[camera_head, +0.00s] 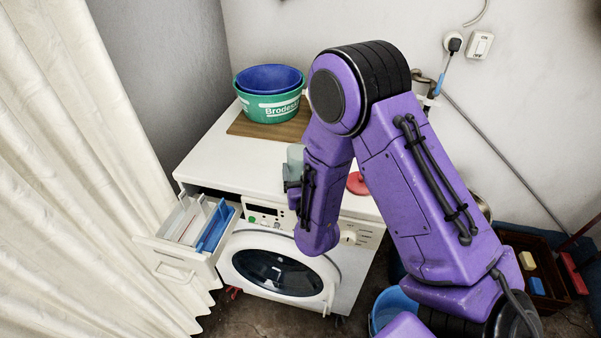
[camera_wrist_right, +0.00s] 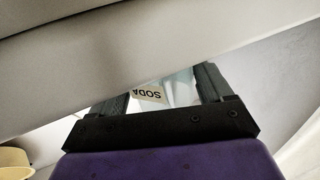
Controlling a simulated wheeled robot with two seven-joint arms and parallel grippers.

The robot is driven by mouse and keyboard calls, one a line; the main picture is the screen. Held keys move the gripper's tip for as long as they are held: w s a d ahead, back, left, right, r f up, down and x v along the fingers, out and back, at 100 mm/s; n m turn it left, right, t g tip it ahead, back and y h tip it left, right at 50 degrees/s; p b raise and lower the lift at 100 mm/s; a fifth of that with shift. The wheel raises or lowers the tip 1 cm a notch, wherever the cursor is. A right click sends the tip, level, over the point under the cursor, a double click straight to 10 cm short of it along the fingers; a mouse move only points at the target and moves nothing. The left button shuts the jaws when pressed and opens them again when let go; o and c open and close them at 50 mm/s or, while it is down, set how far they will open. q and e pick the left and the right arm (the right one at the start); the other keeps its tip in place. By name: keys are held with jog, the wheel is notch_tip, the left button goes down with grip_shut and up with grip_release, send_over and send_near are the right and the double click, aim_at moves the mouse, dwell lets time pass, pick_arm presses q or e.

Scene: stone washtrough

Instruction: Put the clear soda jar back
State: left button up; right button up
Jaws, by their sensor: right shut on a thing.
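My right gripper (camera_head: 291,180) is shut on the clear soda jar (camera_head: 295,156), at the front part of the washing machine's white top (camera_head: 222,155). My forearm hides much of the gripper and jar, so I cannot tell whether the jar touches the top. In the right wrist view the jar (camera_wrist_right: 181,88), with its white SODA label (camera_wrist_right: 150,94), is between the two dark fingers. A pale surface cuts across that view and hides part of the jar. A red round lid-like thing (camera_head: 357,184) lies on the machine top, right of my forearm. My left gripper is not in view.
A blue basin (camera_head: 270,77) is nested in a green one (camera_head: 268,108) on a brown board (camera_head: 240,126). The detergent drawer (camera_head: 172,248) is pulled out at front left. A curtain (camera_head: 75,180) hangs on the left. A blue bucket (camera_head: 378,318) stands low right. The machine top's left part is clear.

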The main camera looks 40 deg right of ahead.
jog(key=o, duration=1.3)
jog(key=shift+f, duration=0.1)
jog(key=shift+s+a+r, duration=0.1)
jog(key=shift+r, duration=0.1)
jog(key=v, duration=0.2)
jog(key=b+v, duration=0.1)
jog(key=v, duration=0.2)
jog(key=shift+s+a+f, duration=0.1)
jog(key=shift+s+f, duration=0.1)
jog(key=shift+s, duration=0.15)
jog(key=p+v, duration=0.3)
jog(key=v, duration=0.3)
jog(key=shift+s+r, duration=0.1)
jog(key=shift+r, duration=0.1)
